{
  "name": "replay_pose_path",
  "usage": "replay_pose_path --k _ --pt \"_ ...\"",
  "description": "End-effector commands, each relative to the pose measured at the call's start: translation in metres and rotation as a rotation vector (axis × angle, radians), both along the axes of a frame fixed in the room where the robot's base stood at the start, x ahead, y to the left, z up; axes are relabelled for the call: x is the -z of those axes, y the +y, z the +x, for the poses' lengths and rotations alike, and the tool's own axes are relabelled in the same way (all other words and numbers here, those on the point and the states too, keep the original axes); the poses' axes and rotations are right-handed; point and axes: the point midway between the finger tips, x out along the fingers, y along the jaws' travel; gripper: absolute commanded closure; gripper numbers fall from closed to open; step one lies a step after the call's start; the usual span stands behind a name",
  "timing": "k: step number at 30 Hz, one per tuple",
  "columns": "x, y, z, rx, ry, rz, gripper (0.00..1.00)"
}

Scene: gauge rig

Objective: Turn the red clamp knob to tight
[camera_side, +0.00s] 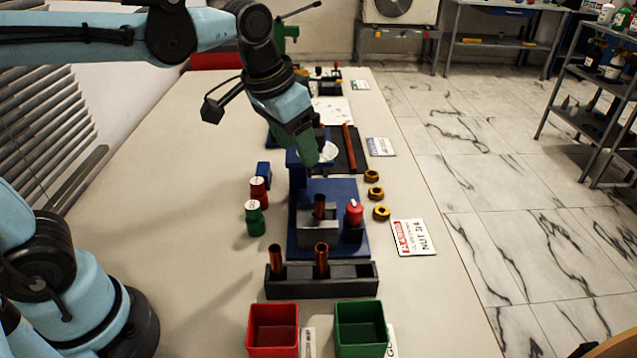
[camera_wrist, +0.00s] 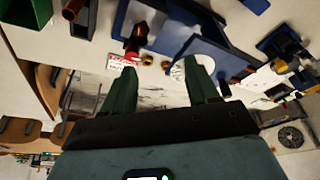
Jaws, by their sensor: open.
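The red clamp knob (camera_side: 354,212) stands upright at the right side of the blue gauge rig (camera_side: 336,187), beside a grey block (camera_side: 318,232) with a copper tube (camera_side: 319,206) upright in it. The knob also shows in the wrist view (camera_wrist: 138,36), above the left finger's tip. My gripper (camera_side: 312,158) has green fingers and hangs over the back of the rig, behind and above the knob and apart from it. In the wrist view my gripper (camera_wrist: 159,66) is open with nothing between its fingers. A white round dial (camera_side: 328,152) is partly hidden by a finger.
A black rack (camera_side: 322,286) with copper tubes stands in front, with a red bin (camera_side: 273,326) and green bin (camera_side: 361,324) nearer. Brass nuts (camera_side: 374,193) lie right of the rig. Green (camera_side: 255,222) and red (camera_side: 259,192) cylinders stand left. The table's left half is clear.

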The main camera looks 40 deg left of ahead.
Motion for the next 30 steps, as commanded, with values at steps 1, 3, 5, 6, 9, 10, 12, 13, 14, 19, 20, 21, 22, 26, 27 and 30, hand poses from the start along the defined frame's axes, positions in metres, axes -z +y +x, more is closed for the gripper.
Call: replay_pose_path --k 1,3,5,6,9,10,12,13,14,19,20,21,22,26,27,30 --pt "0.002 0.004 -0.005 -0.01 -0.016 -0.003 0.41" --pt "0.004 0.009 -0.01 -0.02 -0.038 -0.007 0.41" --pt "0.006 0.013 -0.015 -0.029 -0.055 -0.01 0.41" --pt "0.007 0.015 -0.018 -0.037 -0.068 -0.012 0.41" --pt "0.011 0.021 -0.026 -0.052 -0.099 -0.017 0.41" --pt "0.013 0.023 -0.028 -0.056 -0.108 -0.019 0.41" --pt "0.016 0.027 -0.034 -0.067 -0.13 -0.022 0.41" --pt "0.018 0.029 -0.036 -0.072 -0.139 -0.022 0.41" --pt "0.019 0.03 -0.038 -0.077 -0.148 -0.024 0.41" --pt "0.029 0.039 -0.05 -0.104 -0.202 -0.029 0.41" --pt "0.031 0.041 -0.053 -0.108 -0.21 -0.03 0.41" --pt "0.033 0.043 -0.055 -0.113 -0.224 -0.031 0.41" --pt "0.035 0.044 -0.057 -0.117 -0.231 -0.031 0.41" --pt "0.043 0.049 -0.064 -0.135 -0.266 -0.034 0.41" --pt "0.045 0.051 -0.066 -0.14 -0.276 -0.034 0.41" --pt "0.051 0.054 -0.071 -0.151 -0.299 -0.035 0.41"
